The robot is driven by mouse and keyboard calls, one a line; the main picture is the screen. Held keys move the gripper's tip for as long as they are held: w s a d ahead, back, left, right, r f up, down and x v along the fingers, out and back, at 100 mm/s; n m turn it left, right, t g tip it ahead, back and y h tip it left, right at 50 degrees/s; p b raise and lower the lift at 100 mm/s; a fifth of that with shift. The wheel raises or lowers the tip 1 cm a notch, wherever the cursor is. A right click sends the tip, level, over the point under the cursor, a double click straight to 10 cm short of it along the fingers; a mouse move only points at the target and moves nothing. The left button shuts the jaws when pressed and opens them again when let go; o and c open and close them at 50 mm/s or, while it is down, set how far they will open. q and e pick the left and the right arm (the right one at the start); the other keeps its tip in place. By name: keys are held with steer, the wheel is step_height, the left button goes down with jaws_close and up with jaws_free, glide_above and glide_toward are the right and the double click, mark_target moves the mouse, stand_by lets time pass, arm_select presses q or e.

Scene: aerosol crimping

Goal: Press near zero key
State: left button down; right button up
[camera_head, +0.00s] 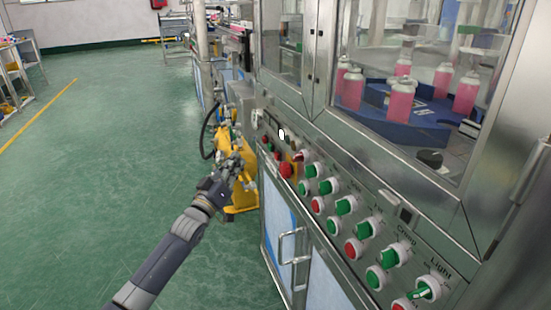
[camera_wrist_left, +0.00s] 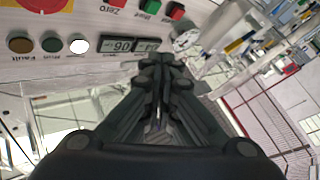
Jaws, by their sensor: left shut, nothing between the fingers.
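In the left wrist view a red key (camera_wrist_left: 117,3) sits at the top edge, partly cut off, with a label that seems to read "Zero" beside it. A green key (camera_wrist_left: 152,6) and another red key (camera_wrist_left: 177,11) follow to its right. My left gripper (camera_wrist_left: 157,62) is shut and empty, its tips below the number displays (camera_wrist_left: 130,45) in that view. In the head view my left gripper (camera_head: 236,162) is left of the control panel (camera_head: 325,238), apparently clear of it. My right gripper is not in view.
A large red button (camera_head: 286,170) and several green switches run along the panel. A yellow machine part (camera_head: 243,200) stands behind my left gripper. A glass cabinet with pink bottles (camera_head: 401,100) rises above the panel. Green floor (camera_head: 100,170) is open at left.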

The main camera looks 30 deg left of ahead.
mark_target(277, 156)
arm_select(q)
steer(key=w+d+b, duration=0.2)
steer(key=w+d, duration=0.3)
steer(key=w, duration=0.1)
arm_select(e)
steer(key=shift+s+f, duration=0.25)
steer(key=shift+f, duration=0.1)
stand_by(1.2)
arm_select(q)
steer(key=shift+w+d, duration=0.25)
steer(key=shift+d, duration=0.1)
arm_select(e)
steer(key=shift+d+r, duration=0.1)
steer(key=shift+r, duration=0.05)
arm_select(q)
steer(key=shift+w+d, duration=0.25)
steer(key=shift+w, duration=0.1)
stand_by(0.5)
steer(key=shift+s+a, duration=0.1)
steer(key=shift+s, duration=0.05)
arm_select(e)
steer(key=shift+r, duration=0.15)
arm_select(q)
steer(key=shift+s+a+p, duration=0.45)
steer(key=shift+s+p, duration=0.05)
steer(key=shift+p, duration=0.05)
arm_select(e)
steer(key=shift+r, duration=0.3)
